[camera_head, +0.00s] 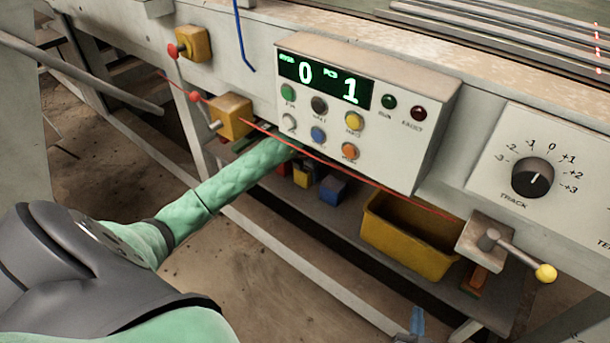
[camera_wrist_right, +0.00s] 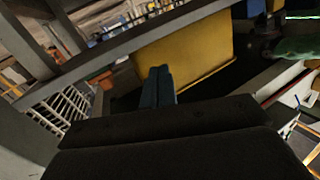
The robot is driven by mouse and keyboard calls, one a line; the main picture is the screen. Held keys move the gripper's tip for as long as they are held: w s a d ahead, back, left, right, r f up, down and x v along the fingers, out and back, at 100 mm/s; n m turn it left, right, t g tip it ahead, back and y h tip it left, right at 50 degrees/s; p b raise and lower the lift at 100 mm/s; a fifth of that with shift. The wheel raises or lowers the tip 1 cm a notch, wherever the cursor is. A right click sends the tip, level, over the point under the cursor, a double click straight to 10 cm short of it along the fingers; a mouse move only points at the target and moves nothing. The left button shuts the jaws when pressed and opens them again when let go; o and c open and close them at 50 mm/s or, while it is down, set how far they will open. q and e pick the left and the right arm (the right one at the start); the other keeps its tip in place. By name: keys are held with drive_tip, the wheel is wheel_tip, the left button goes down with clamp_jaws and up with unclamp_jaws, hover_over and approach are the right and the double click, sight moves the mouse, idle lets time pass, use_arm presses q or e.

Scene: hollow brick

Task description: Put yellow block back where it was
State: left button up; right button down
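A yellow block (camera_head: 303,178) sits on the low shelf under the control panel, between a red block (camera_head: 283,167) and a blue block (camera_head: 333,189). In the wrist view a yellow piece (camera_wrist_right: 275,5) shows at the top edge, beside a blue one (camera_wrist_right: 256,7). My left arm reaches in under the panel; its gripper is hidden in the head view, and only a dark arm end shows in the wrist view. My right gripper (camera_wrist_right: 159,85) has its blue fingers together with nothing visible between them, before the yellow bin. Its tips (camera_head: 417,321) show low in the head view.
The yellow bin (camera_head: 408,228) stands on the shelf (camera_head: 345,212), right of the blocks. An orange piece (camera_head: 476,281) lies farther right. A lever with a yellow knob (camera_head: 545,273) juts out. The panel (camera_head: 350,115) overhangs the shelf. Floor in front is clear.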

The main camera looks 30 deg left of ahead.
use_arm(q)
drive_tip(key=shift+f, duration=0.65)
use_arm(e)
wheel_tip(320, 180, up, 7)
drive_tip(key=w+t, duration=0.1)
drive_tip(key=t, duration=0.1)
drive_tip(key=shift+w+a+y, duration=0.25)
drive_tip(key=shift+a+y, duration=0.05)
drive_tip(key=shift+a, duration=0.15)
drive_tip(key=shift+t, duration=0.3)
use_arm(q)
drive_tip(key=shift+f+b, duration=0.1)
drive_tip(key=shift+b, duration=0.2)
drive_tip(key=o, duration=1.2)
use_arm(e)
drive_tip(key=shift+w+r, duration=0.1)
drive_tip(key=shift+r, duration=0.4)
drive_tip(key=shift+f, duration=0.15)
